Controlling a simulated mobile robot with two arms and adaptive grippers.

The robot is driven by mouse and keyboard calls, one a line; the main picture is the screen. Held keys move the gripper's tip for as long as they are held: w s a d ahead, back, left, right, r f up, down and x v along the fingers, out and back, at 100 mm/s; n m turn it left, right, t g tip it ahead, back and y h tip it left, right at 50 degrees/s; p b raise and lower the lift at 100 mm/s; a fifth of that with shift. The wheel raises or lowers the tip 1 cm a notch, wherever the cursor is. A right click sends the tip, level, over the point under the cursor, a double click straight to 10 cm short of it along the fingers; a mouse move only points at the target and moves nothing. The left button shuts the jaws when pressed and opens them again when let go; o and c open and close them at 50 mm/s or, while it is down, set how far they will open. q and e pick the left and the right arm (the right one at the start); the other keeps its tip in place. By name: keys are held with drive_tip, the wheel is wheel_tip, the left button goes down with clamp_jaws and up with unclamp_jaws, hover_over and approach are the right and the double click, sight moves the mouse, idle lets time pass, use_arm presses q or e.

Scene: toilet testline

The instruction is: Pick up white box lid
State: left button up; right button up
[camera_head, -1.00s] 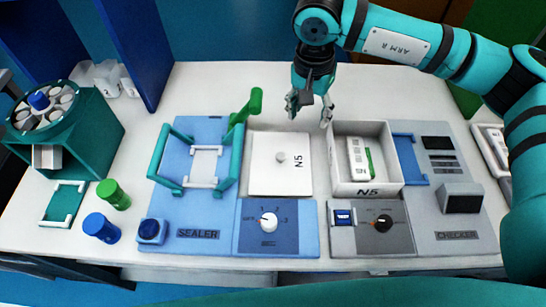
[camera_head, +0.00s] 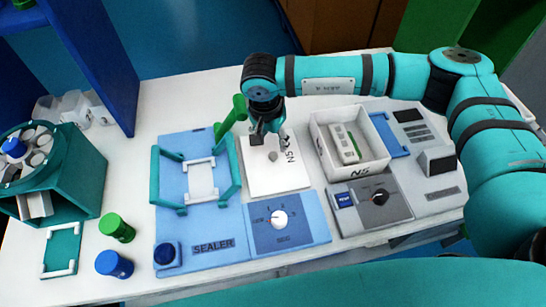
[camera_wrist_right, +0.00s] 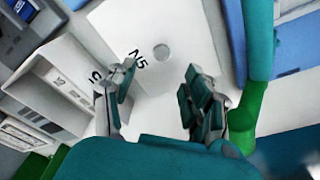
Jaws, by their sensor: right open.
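The white box lid (camera_head: 262,178) is a flat white square marked N5 with a small round knob (camera_head: 272,156) at its middle. It lies between the blue sealer and the white box. My right gripper (camera_head: 270,138) is over the far part of the lid, close to the knob. In the right wrist view my right gripper (camera_wrist_right: 158,105) has its two fingers apart and nothing between them. The lid (camera_wrist_right: 185,25) and its knob (camera_wrist_right: 161,53) show ahead of the fingertips there. I cannot tell the exact height above the lid. My left gripper is not in view.
The open white box (camera_head: 365,172), also marked N5, stands right of the lid with a small white and green pack (camera_head: 345,143) inside. The sealer (camera_head: 195,240) with its green lever (camera_head: 232,115) is close on the left. The checker (camera_head: 430,165) stands farther right.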

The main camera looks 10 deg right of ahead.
sight(273, 155)
wheel_tip(273, 155, down, 2)
drive_tip(key=shift+w+d+f, duration=0.1)
drive_tip(key=shift+w+d, duration=0.05)
drive_tip(key=shift+f+p, duration=0.35)
drive_tip(key=shift+p, duration=0.15)
wheel_tip(273, 155, down, 4)
drive_tip(key=shift+w+r+p, duration=0.1)
drive_tip(key=shift+r+p, duration=0.1)
drive_tip(key=shift+p, duration=0.45)
drive_tip(key=shift+d+f, duration=0.1)
drive_tip(key=shift+f, duration=0.25)
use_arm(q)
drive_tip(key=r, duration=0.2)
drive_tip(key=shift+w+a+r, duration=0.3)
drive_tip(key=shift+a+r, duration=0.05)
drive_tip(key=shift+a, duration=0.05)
use_arm(e)
drive_tip(key=shift+c, duration=0.2)
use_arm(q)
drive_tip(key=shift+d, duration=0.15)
use_arm(e)
clamp_jaws()
